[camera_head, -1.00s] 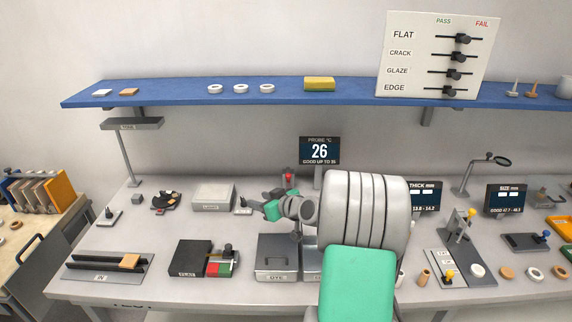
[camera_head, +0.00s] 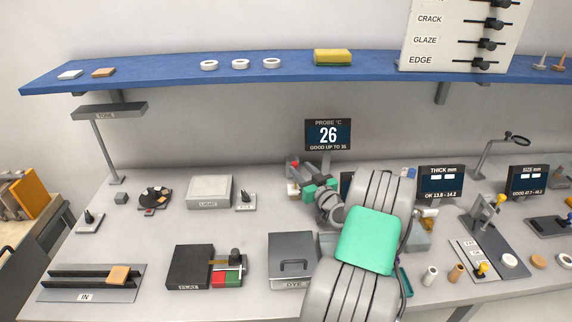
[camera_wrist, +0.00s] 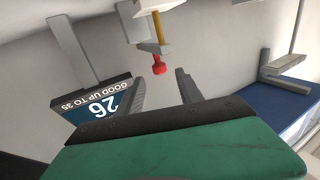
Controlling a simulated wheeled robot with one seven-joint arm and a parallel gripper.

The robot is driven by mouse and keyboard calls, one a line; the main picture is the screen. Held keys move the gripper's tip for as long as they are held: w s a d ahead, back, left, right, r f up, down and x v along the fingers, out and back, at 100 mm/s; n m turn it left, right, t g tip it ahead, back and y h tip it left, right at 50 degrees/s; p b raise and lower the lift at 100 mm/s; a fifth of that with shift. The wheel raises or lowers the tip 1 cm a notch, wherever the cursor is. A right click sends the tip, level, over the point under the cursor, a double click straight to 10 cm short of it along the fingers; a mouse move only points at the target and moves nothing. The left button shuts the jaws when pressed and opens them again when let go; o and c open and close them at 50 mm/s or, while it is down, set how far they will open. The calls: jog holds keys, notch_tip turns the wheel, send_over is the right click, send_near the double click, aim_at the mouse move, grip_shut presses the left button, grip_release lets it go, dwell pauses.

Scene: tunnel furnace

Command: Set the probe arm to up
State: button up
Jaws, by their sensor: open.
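The probe station's display (camera_head: 328,134) reads 26, "good up to 35", at the back of the bench; it shows upside down in the wrist view (camera_wrist: 100,100). A red knob (camera_wrist: 159,65) on a yellow and grey rod, apparently the probe arm, comes from a pale block (camera_wrist: 160,5) in the wrist view. The red part also shows in the head view (camera_head: 295,164). My gripper (camera_wrist: 161,86) is open, with the knob just beyond and between its fingertips, apparently not touching. In the head view my arm hides most of the probe station.
A blue shelf (camera_head: 180,73) runs above the bench. A lidded box (camera_head: 292,260), a dark block (camera_head: 190,266) and a light box (camera_head: 209,191) stand left of my arm. The thickness display (camera_head: 441,182) stands to the right.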

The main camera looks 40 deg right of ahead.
aim_at(291, 159)
jog(key=p+x, duration=0.2)
jog(key=x, duration=0.6)
jog(key=shift+f+p, duration=0.15)
jog(key=shift+p, duration=0.2)
grip_shut()
dwell(0.9)
